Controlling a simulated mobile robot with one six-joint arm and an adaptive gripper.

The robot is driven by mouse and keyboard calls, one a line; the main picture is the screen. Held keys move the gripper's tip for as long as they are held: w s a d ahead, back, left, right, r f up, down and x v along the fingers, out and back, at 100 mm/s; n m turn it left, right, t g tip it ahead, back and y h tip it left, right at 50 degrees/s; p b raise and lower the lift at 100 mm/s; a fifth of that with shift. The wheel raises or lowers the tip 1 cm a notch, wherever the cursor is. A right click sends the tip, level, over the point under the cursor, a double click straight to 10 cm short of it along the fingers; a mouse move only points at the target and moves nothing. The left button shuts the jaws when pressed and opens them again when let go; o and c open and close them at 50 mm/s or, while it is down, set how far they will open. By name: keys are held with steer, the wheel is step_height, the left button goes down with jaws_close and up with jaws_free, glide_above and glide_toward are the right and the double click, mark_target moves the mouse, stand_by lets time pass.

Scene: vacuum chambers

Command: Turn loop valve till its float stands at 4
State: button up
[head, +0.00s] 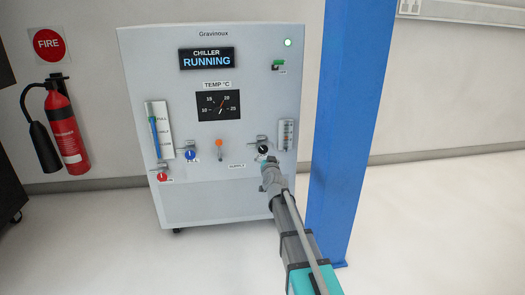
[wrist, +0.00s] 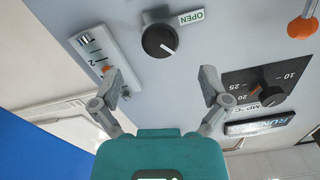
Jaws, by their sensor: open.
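The chiller's black valve knob (head: 263,149) is at the lower right of its front panel. In the wrist view the knob (wrist: 160,42) has a white pointer line and an OPEN label (wrist: 191,18) beside it. The flow meter (head: 285,135) stands just right of the knob. In the wrist view this meter (wrist: 97,48) is tilted, and an orange float (wrist: 106,68) shows near one end; its exact reading is too small to tell. My gripper (wrist: 160,88) is open and empty, facing the panel, with the knob ahead between its fingers and apart from them. In the head view my gripper (head: 267,168) is just below the knob.
The panel also bears a blue knob (head: 189,155), a red knob (head: 162,176), an orange lever (head: 219,145), a temperature dial (head: 219,105) and a RUNNING display (head: 207,58). A blue post (head: 343,110) stands close right of my arm. A fire extinguisher (head: 65,130) hangs at left.

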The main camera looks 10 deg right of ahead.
mark_target(263, 150)
steer(key=shift+w, duration=3.55)
steer(key=c, duration=1.2)
steer(key=shift+o, duration=0.2)
steer(key=shift+n, duration=0.3)
steer(key=o, duration=1.2)
steer(key=shift+c, duration=0.2)
